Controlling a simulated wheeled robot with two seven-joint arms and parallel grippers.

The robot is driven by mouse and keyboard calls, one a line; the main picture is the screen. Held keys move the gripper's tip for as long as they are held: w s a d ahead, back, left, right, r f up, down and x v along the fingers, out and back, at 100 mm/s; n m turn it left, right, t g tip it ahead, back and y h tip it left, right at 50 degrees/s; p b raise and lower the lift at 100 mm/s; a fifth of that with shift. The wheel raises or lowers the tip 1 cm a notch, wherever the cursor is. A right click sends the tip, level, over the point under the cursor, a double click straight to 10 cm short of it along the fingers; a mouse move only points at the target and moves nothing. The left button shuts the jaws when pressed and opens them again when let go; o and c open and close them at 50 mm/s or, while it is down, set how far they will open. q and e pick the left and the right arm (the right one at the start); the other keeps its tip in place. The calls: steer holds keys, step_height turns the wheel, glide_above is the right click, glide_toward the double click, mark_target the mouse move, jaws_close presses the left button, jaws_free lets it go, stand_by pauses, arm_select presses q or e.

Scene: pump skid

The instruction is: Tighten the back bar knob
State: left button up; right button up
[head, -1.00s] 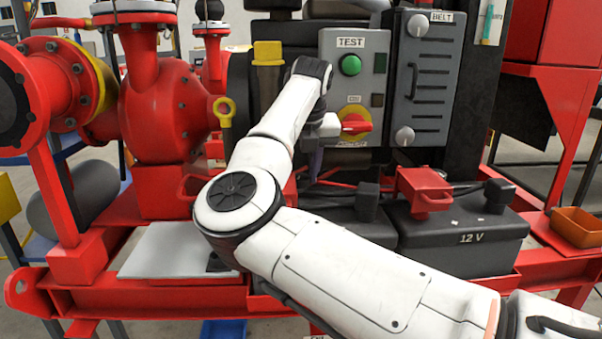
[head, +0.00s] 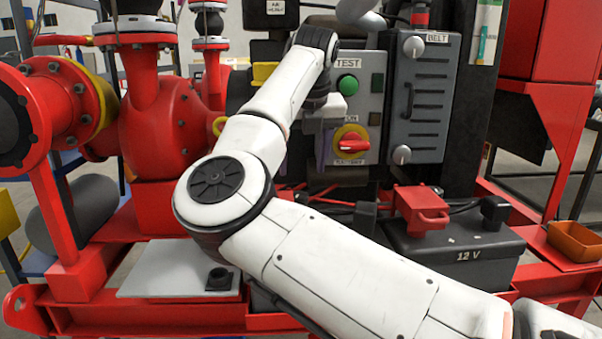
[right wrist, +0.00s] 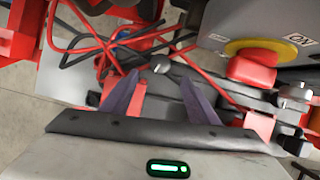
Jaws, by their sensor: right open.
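My right gripper (head: 320,150) hangs in front of the left edge of the grey TEST panel, above the batteries; my forearm hides much of the space below it. In the right wrist view its two purple fingers (right wrist: 160,97) are apart with nothing gripped. Beyond them runs a dark bar with a small silver knob (right wrist: 160,66) between the fingertips, at some distance. Another silver knob (right wrist: 291,92) shows at the right. I cannot tell for sure which is the back bar knob. In the head view these are hidden behind my arm. My left gripper is not in view.
A red rotary switch on a yellow disc (head: 351,146) is close beside the gripper; it also shows in the right wrist view (right wrist: 252,68). The 12 V battery (head: 455,250) carries a red cap (head: 420,207). Red and black cables (right wrist: 95,45) lie near the fingers.

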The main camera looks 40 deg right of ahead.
steer(key=shift+s+a+r, duration=0.1)
steer(key=shift+s+r, duration=0.15)
steer(key=shift+r, duration=0.3)
